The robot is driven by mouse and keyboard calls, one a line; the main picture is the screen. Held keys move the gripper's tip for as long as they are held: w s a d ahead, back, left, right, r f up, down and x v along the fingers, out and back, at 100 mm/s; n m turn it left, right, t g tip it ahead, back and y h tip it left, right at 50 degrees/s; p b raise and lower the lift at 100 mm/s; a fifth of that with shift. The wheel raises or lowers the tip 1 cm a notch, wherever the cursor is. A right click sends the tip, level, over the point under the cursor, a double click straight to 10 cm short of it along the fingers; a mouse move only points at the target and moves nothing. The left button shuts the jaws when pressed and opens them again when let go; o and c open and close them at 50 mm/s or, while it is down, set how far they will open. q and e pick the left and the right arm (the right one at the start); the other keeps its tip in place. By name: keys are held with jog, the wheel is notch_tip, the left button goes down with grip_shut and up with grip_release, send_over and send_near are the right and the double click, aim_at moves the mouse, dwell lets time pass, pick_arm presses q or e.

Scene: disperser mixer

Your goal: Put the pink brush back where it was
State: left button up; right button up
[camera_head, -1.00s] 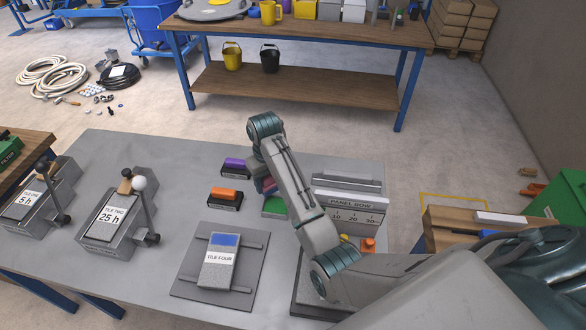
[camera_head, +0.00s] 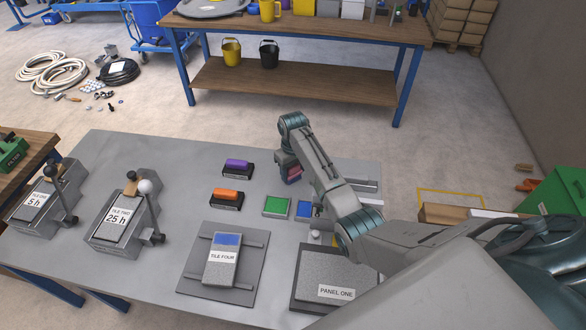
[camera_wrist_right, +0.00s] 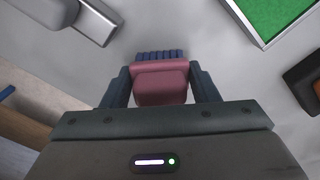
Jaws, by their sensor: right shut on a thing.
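My right gripper (camera_head: 287,168) is shut on the pink brush (camera_head: 294,176), of which only a small part shows below the gripper in the head view. In the right wrist view the pink brush (camera_wrist_right: 160,84) sits between the two dark fingers, its blue bristles pointing away from the gripper. It appears held over the grey table (camera_head: 160,270); its exact height cannot be told. My left gripper is not in view.
A green pad (camera_head: 277,207) and a blue pad (camera_head: 304,208) lie near the arm. TILE FOUR (camera_head: 222,257) stands on a dark plate in front. PANEL ONE (camera_head: 337,292) is partly under my arm. Two lever devices, including TILE TWO (camera_head: 118,220), stand at the left.

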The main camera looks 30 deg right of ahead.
jog(key=shift+f, duration=0.1)
jog(key=o, duration=1)
jog(key=shift+c, duration=0.2)
notch_tip(320, 180, up, 11)
jog(key=shift+f+b, duration=0.1)
jog(key=shift+b, duration=1.15)
jog(key=shift+r, duration=0.7)
jog(key=shift+s+f, duration=0.1)
